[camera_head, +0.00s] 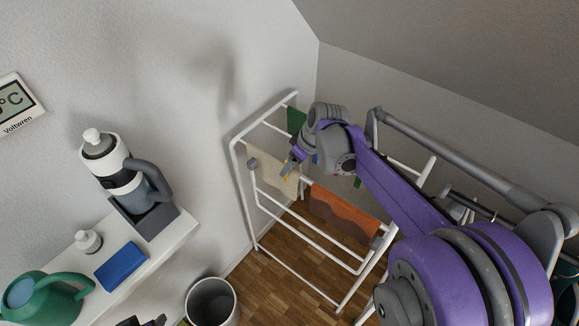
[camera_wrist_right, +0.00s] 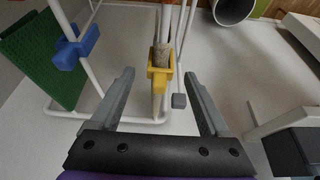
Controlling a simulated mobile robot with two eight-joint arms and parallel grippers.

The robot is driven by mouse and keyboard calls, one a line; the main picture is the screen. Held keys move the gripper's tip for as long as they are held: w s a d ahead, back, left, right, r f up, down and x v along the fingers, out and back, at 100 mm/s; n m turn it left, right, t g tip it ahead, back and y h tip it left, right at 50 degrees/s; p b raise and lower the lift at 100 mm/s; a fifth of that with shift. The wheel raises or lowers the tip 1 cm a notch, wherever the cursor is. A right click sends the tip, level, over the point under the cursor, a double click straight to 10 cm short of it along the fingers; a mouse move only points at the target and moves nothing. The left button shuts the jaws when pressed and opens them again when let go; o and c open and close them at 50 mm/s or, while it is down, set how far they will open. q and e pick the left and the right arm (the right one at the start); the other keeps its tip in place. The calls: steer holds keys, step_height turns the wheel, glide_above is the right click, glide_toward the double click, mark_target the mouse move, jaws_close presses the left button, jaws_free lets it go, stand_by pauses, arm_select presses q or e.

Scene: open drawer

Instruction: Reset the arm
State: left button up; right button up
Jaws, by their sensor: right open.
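My right arm reaches in from the right in the head view, over a white drying rack. Its gripper (camera_head: 290,165) is beside the beige cloth hanging on the rack. In the right wrist view the right gripper (camera_wrist_right: 160,85) is open, with its two grey fingers wide apart. A yellow clip (camera_wrist_right: 160,73) on the beige cloth edge shows between the fingers; I cannot tell its distance from them. A dark and purple piece, probably my left gripper (camera_head: 142,321), just shows at the bottom edge of the head view, mostly cut off.
The white drying rack (camera_head: 317,235) carries a beige cloth (camera_head: 268,165), an orange-brown cloth (camera_head: 343,213) and a green cloth (camera_wrist_right: 50,65) with a blue clip (camera_wrist_right: 74,46). A bin (camera_head: 212,300) stands on the floor. A shelf (camera_head: 172,243) holds a bottle, a blue sponge and a green watering can.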

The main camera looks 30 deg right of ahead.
steer(key=v, duration=0.6)
steer(key=shift+s+r, duration=0.1)
steer(key=shift+r, duration=0.05)
steer(key=s+a+f+m+h+p, duration=0.1)
steer(key=s+a+f+m, duration=0.1)
steer(key=s+a, duration=0.4)
steer(key=s+a+f+m+t+p, duration=0.1)
steer(key=s+a+f+m+p, duration=0.1)
steer(key=s+a, duration=0.4)
steer(key=s+f, duration=0.1)
steer(key=s, duration=0.4)
steer(key=shift+s+f+h, duration=0.2)
steer(key=shift+f+h, duration=0.05)
steer(key=shift+h, duration=0.15)
